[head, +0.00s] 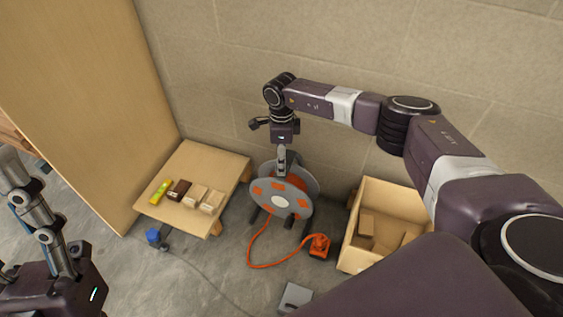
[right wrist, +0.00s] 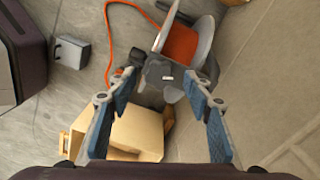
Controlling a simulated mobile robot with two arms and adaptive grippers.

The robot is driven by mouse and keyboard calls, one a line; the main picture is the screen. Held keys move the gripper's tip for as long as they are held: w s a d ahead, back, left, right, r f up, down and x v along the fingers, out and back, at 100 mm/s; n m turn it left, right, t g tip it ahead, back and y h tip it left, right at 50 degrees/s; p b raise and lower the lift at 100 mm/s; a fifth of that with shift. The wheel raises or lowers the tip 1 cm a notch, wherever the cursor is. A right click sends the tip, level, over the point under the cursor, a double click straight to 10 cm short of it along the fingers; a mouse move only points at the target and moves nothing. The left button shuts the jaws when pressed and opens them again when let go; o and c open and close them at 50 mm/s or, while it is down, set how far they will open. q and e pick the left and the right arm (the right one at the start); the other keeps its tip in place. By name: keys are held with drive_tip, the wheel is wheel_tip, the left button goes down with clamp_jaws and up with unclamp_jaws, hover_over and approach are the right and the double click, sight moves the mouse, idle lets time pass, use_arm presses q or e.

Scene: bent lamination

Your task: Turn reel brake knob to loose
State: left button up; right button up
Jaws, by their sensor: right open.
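The cable reel (head: 270,186) stands on the floor by the wall, with grey flanges and orange cable; part of it also shows at the top of the right wrist view (right wrist: 183,42). My right gripper (head: 282,172) points down at the reel's top. In the right wrist view its blue-padded fingers (right wrist: 160,80) are apart. A dark grey knob-like part with a pale mark (right wrist: 167,77) appears between the fingertips; contact cannot be told. In the head view my gripper hides that spot. My left gripper (head: 30,205) is at the left edge, away from the reel, its jaw state unclear.
A low wooden table (head: 228,168) with several small blocks stands left of the reel. An open wooden box (head: 353,255) stands right. An orange socket (head: 319,246) and its cable lie on the floor in front. A grey box (head: 295,297) is nearer. The wall is close behind.

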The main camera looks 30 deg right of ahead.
wheel_tip(320, 180, up, 11)
drive_tip(key=shift+f, duration=0.15)
drive_tip(key=shift+a, duration=0.1)
idle(0.4)
